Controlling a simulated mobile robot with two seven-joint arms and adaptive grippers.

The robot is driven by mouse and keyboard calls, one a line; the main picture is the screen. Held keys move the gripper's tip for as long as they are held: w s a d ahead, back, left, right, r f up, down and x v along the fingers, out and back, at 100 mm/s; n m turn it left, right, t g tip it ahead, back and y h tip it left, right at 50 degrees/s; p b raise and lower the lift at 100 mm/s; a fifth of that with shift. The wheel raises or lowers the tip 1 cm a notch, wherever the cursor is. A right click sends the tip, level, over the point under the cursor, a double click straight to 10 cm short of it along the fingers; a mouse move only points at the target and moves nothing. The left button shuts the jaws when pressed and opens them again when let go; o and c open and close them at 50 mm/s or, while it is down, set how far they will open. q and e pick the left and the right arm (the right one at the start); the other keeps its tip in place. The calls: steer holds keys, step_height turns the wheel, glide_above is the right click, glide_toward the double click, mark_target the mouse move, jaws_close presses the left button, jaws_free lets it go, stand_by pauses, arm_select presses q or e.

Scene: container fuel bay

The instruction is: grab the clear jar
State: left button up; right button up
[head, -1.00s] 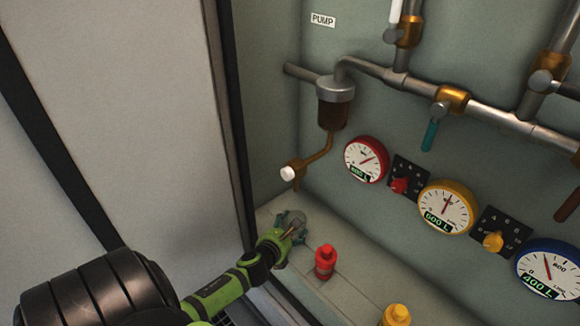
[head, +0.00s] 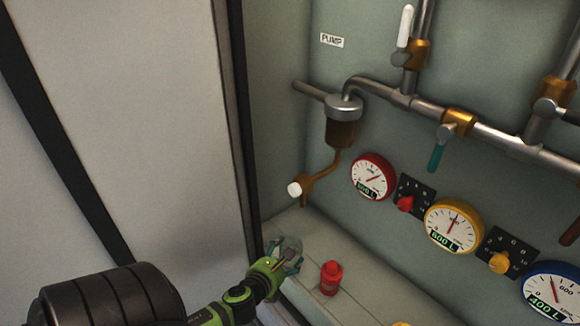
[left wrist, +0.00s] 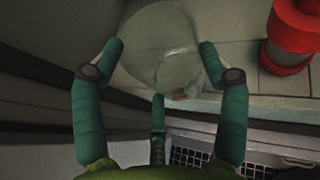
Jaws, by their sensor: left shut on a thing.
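The clear jar (left wrist: 160,45) is a see-through, rounded vessel between the teal fingers of my left gripper (left wrist: 160,62) in the left wrist view. The fingers touch it on both sides, and a third finger shows below it. In the head view the jar (head: 290,246) is small and partly hidden by my left gripper (head: 286,262), at the left end of the pale ledge. I cannot tell whether the jar rests on the ledge or is raised. My right gripper is in neither view.
A red bottle (head: 331,278) stands on the ledge (head: 358,300) just right of the jar; it also shows in the left wrist view (left wrist: 290,38). A brown filter bowl (head: 342,130) with a white-knobbed drain tap (head: 296,189) hangs above. Gauges (head: 373,177) and pipes line the wall.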

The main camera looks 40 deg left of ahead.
arm_select(q)
steer(key=s+d+b, duration=0.1)
steer(key=s+d, duration=0.2)
steer(key=s, duration=0.7)
steer(key=shift+d, duration=0.2)
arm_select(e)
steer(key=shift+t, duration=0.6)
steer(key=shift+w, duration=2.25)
arm_select(q)
steer(key=shift+s, duration=0.1)
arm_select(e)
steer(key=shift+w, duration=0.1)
